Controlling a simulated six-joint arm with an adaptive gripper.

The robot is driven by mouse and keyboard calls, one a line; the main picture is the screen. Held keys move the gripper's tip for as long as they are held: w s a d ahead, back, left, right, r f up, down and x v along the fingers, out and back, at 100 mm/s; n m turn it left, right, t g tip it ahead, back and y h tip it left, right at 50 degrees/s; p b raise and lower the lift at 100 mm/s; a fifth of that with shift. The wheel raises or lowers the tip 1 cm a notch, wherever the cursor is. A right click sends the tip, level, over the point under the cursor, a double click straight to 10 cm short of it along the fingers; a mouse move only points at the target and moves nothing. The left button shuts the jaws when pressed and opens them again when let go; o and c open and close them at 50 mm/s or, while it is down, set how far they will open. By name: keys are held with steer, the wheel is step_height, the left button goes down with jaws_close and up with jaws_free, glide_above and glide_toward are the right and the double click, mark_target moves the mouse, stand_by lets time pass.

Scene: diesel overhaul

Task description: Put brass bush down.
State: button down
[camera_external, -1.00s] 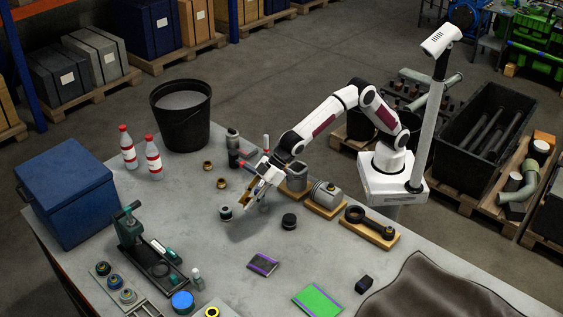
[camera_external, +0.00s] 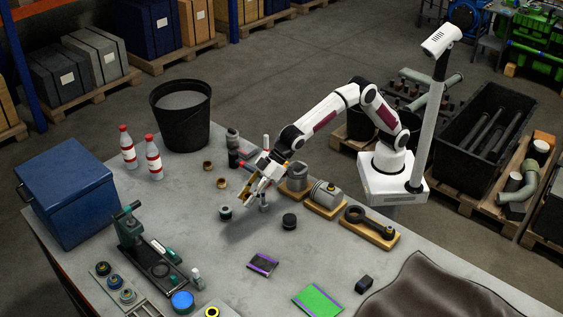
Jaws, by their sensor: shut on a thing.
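My gripper (camera_external: 250,193) is over the middle of the grey workbench (camera_external: 220,245), pointing down and to the left. It is shut on a brass-coloured thing, which I take to be the brass bush (camera_external: 245,187); the fingers partly hide it. The bush looks a little above the bench top, but the exact gap cannot be told. Two other brass rings, one (camera_external: 207,166) and another (camera_external: 222,183), lie on the bench to the left of my gripper.
A dark round part (camera_external: 225,213) lies just below-left of my gripper, and a black cylinder (camera_external: 289,221) to its right. A green press (camera_external: 135,228) stands front left.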

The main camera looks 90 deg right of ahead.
steer(key=s+a+f, duration=0.3)
steer(key=a, duration=0.3)
steer(key=s+a+f+n, duration=0.1)
steer(key=s+a+f, duration=0.2)
steer(key=a, duration=0.4)
steer(key=shift+s+a+f+y, duration=0.15)
steer(key=shift+a+y, duration=0.05)
steer(key=shift+y, duration=0.2)
glide_above(260, 263)
steer(key=s+d, duration=0.2)
steer(key=s, duration=0.1)
steer(key=shift+w+a+f, duration=0.1)
steer(key=shift+a+f, duration=0.05)
steer(key=shift+f, duration=1.4)
steer(key=shift+w+a+f, duration=0.1)
steer(key=shift+f, duration=1.45)
steer(key=shift+f, duration=0.1)
steer(key=shift+f, duration=1.8)
steer(key=shift+f, duration=0.15)
steer(key=c, duration=1.6)
jaws_free()
